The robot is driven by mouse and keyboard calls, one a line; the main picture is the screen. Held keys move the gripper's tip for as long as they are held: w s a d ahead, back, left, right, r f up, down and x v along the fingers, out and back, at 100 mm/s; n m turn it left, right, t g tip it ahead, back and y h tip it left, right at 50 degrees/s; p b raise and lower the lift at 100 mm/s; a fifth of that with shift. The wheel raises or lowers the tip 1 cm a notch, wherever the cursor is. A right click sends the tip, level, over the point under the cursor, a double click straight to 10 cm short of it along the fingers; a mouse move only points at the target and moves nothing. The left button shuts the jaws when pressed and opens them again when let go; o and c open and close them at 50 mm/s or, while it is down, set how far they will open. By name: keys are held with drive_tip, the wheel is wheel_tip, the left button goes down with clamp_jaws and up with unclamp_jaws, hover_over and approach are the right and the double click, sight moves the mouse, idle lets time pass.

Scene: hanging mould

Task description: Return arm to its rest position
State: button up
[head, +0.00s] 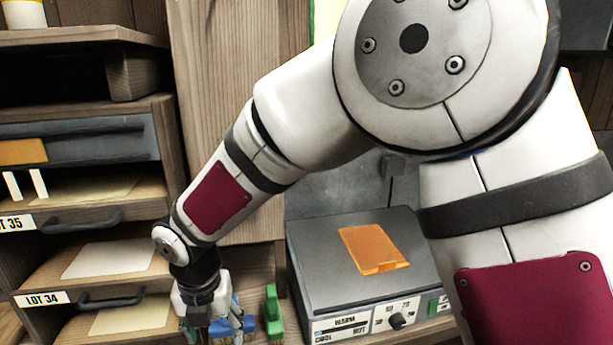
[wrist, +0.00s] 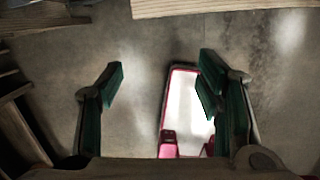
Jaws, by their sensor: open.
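In the head view my gripper (head: 213,330) shows low in the picture, left of centre, pointing down and partly cut off by the bottom edge. My white and maroon arm crosses the head view from the right side down to it. A blue object and a green object (head: 273,312) show just to the right of my gripper in the head view.
A wooden shelf unit with trays labelled LOT 35 and LOT 34 (head: 42,299) stands at the left, close to my gripper. At the right, a grey warming box (head: 310,270) carries an orange slab (head: 372,250) on top. A wooden edge (wrist: 215,8) crosses the wrist view's top.

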drive_tip(key=s+d+r+m+t+h, duration=0.1)
drive_tip(key=d+r+m, duration=0.6)
drive_tip(key=d+m, duration=0.3)
drive_tip(key=s+d+r+m+t, duration=0.1)
drive_tip(key=d+r+m, duration=0.7)
drive_tip(key=d, duration=0.4)
drive_tip(key=s+d+r+m+t, duration=0.1)
drive_tip(key=s+d+r+m, duration=0.2)
drive_tip(key=s+d+m, duration=1)
drive_tip(key=d+m, duration=0.1)
drive_tip(key=m, duration=0.5)
drive_tip(key=shift+s+y, duration=0.3)
drive_tip(key=shift+r, duration=0.15)
